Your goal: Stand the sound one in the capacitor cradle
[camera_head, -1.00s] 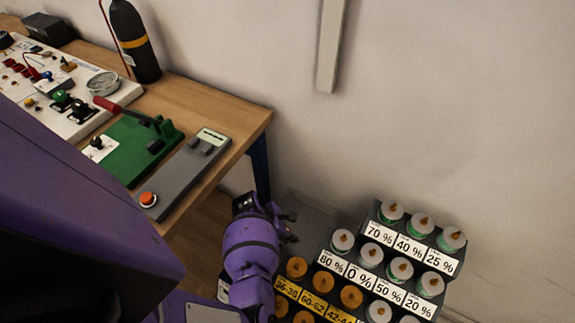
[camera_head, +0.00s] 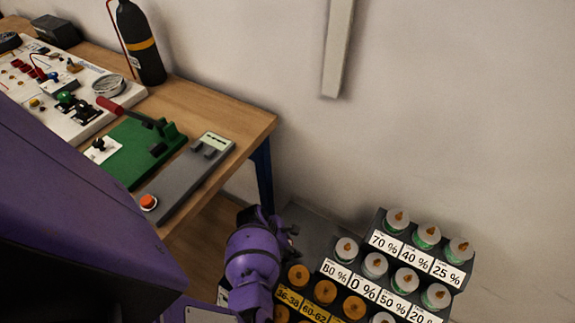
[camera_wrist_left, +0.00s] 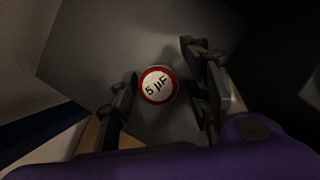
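A round white face with a red ring, marked "5 µF" (camera_wrist_left: 158,86), shows in the left wrist view, on or above a grey surface. My left gripper (camera_wrist_left: 160,68) is open, with a finger on each side of this capacitor; a gap shows at the sides. In the head view my left gripper (camera_head: 272,222) is beyond the bench's near right corner, mostly hidden by its purple wrist. The capacitor is hidden there. No cradle is clearly identifiable; a grey unit (camera_head: 172,190) with an orange button and small blocks lies on the bench. My right gripper is not in view.
The wooden bench (camera_head: 225,112) carries a green board (camera_head: 128,160) with a red-handled lever, a white panel (camera_head: 92,122) and a black cylinder (camera_head: 140,45). A stepped rack (camera_head: 372,245) of labelled jars stands at lower right, close to my left wrist.

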